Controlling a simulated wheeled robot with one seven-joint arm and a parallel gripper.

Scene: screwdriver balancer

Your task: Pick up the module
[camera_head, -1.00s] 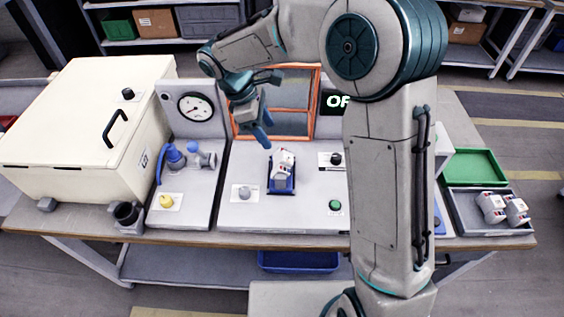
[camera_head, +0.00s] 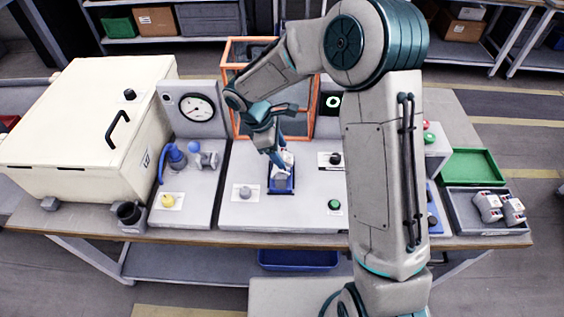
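The module (camera_head: 289,158) is a small white block sitting in a blue cradle (camera_head: 282,187) on the grey bench panel. It is partly hidden by my gripper. My gripper (camera_head: 281,165) reaches down from the upper left, with its blue fingers right at the module's top and upper left side. The fingers overlap the module in this view, and I cannot tell whether they touch it or how far they are apart.
An orange-framed guard (camera_head: 234,95) stands behind the cradle, close to my arm. A pressure gauge (camera_head: 197,107) and a cream lidded box (camera_head: 85,125) are at left. A green tray (camera_head: 470,165) and a grey tray (camera_head: 463,213) with similar modules (camera_head: 489,206) are at right.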

